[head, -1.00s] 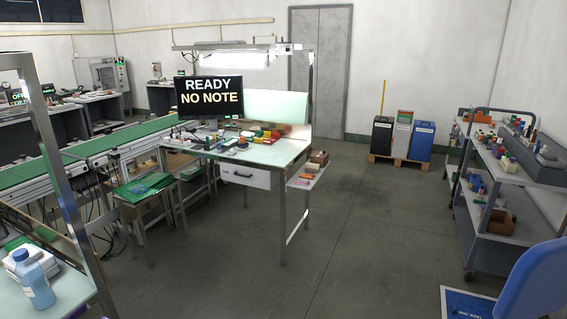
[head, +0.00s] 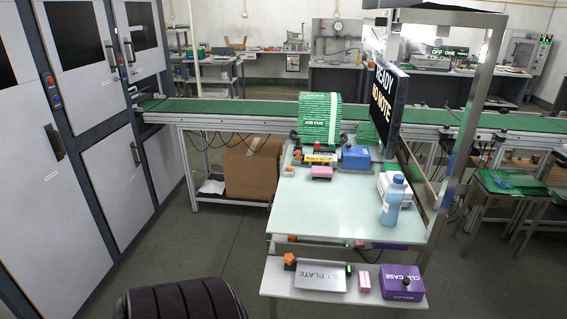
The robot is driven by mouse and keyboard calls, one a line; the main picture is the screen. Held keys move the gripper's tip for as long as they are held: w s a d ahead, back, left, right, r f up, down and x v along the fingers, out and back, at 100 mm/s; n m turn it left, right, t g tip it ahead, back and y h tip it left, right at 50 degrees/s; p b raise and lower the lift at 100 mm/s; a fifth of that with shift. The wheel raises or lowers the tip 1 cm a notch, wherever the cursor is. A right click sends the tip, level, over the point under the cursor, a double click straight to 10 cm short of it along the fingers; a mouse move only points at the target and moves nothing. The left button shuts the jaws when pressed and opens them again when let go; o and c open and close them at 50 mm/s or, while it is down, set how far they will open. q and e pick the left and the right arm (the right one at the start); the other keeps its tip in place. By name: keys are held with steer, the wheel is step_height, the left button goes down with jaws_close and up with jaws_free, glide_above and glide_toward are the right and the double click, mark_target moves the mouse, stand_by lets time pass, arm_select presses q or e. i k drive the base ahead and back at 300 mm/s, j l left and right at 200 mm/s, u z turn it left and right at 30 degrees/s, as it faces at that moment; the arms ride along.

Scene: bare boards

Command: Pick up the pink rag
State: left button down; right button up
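Two pink things show in the head view, and I cannot tell for sure which is the rag. One is a small pink block-like piece (head: 322,172) on the pale green worktop (head: 325,213), in front of a small yellow-and-dark item. The other is a small pink upright piece (head: 364,281) on the lower front shelf, between a grey plate and a purple case. Neither of my grippers is in view, and nothing is touching either pink thing.
A blue bottle (head: 393,200) stands at the worktop's right, beside white boxes. A green stack (head: 319,118), blue box (head: 355,157) and monitor (head: 388,105) stand behind. The shelf holds a grey plate (head: 320,275) and purple case (head: 402,282). A dark ribbed chair-like back (head: 180,300) is at front left.

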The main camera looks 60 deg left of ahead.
mark_target(319, 171)
steer(key=u, duration=1.75)
steer(key=z, duration=0.35)
steer(key=i+j+z, duration=0.15)
steer(key=z, duration=0.3)
steer(key=i+j+z, duration=0.1)
steer(key=j+z, duration=0.55)
steer(key=z, duration=0.2)
steer(key=j+z, duration=0.4)
